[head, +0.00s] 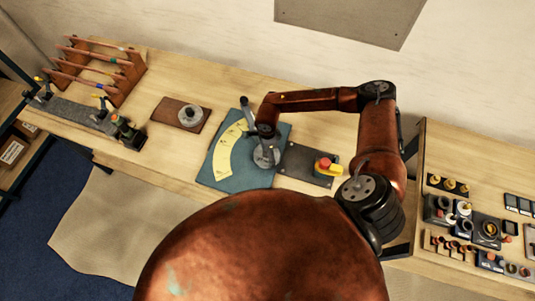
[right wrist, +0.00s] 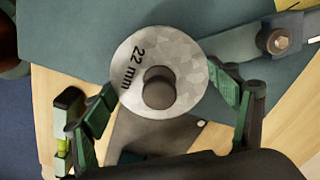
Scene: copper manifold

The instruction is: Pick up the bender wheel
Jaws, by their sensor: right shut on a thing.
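The bender wheel (right wrist: 185,60) is a round, mottled grey disc marked "22 mm" with a dark central knob. In the right wrist view it sits between the two green-padded fingers of my right gripper (right wrist: 162,84), which is shut on it. In the head view the wheel (head: 266,158) shows at the blue bender plate (head: 215,178), under my right gripper (head: 266,138), which partly hides it. I cannot tell whether it touches the plate or is raised. My left gripper is not in view.
A second grey disc (head: 190,115) lies on a brown board (head: 168,112). A yellow scale (head: 227,150) and a lever (head: 246,108) are on the bender. A dark plate with a red button (head: 324,162) is to its right. A wooden rack (head: 125,85) stands far left.

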